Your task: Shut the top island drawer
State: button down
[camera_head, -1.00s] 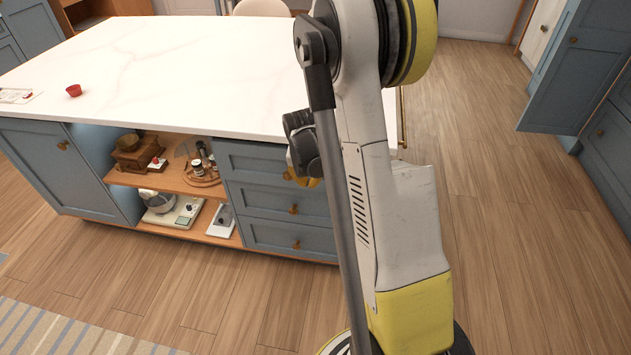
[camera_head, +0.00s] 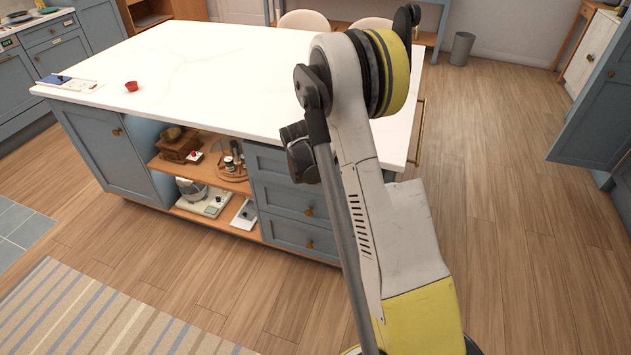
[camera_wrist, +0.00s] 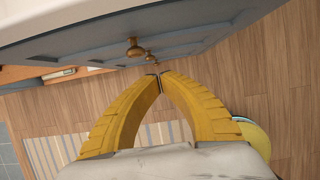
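The top island drawer (camera_head: 272,163) is the upper blue-grey front of the stack at the island's right end. It looks flush with the drawers below, and I see no gap; my arm hides its right part. In the wrist view, the drawer fronts (camera_wrist: 190,45) run across the top, with a brass knob (camera_wrist: 134,48) near the middle. My gripper (camera_wrist: 158,77) has its yellow fingertips together, with nothing between them. It appears just in front of and apart from the drawer fronts. In the head view the fingers are hidden behind my arm.
The island's white top (camera_head: 220,70) carries a small red bowl (camera_head: 131,86). Open shelves (camera_head: 200,172) left of the drawers hold kitchen items. A striped rug (camera_head: 100,320) lies in front. An open blue door (camera_head: 600,110) stands at right. The wooden floor between is clear.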

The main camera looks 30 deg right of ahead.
jog(key=w+d+f+b, duration=0.3)
jog(key=w+d+f, duration=0.1)
jog(key=d+f, duration=0.1)
jog(key=shift+d+f+b, duration=0.15)
jog(key=shift+f+b, duration=0.2)
jog(key=shift+f, duration=0.5)
jog(key=shift+w, duration=0.1)
jog(key=shift+w+d, duration=0.85)
jog(key=shift+d, duration=0.2)
jog(key=shift+a, duration=0.2)
